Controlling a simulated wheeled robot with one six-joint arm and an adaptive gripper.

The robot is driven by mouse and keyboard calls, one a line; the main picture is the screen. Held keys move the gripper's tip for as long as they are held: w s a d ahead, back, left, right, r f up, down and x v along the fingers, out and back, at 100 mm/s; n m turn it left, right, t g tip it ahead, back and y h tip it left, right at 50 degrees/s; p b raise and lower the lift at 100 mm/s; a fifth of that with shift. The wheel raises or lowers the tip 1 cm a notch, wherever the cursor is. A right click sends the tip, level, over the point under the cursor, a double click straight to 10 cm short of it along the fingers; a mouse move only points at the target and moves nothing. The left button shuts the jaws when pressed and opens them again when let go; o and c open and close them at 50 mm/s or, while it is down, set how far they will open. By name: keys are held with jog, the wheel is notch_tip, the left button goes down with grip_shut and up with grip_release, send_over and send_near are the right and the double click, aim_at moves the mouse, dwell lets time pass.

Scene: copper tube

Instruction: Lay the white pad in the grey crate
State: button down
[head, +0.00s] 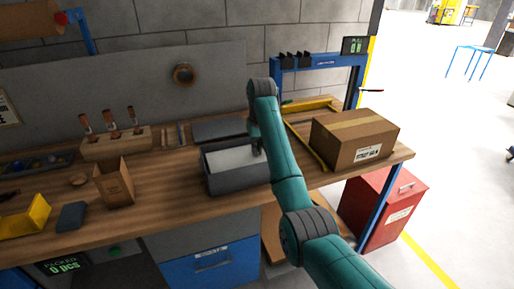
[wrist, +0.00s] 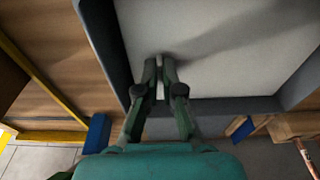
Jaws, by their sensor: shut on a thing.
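The white pad (head: 230,159) is inside the grey crate (head: 238,182) on the workbench, below the crate's rim. It looks roughly level and fills most of the crate's opening in the wrist view (wrist: 225,50). My gripper (head: 257,152) reaches down into the right part of the crate. In the wrist view my gripper (wrist: 160,62) has its fingers close together, shut on the pad near the edge by the crate wall (wrist: 225,105). The gripped edge and the crate floor are hidden, so I cannot tell whether the pad rests on the floor.
A cardboard box (head: 355,139) stands to the right, beside a yellow frame (head: 308,145). A dark grey lid-like panel (head: 218,130) lies behind the crate. A small open brown box (head: 114,183) and a wooden tool block (head: 117,143) stand to the left.

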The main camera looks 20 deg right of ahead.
jog(key=shift+f, duration=0.25)
jog(key=c, duration=1.2)
grip_release()
jog(key=shift+c, duration=0.2)
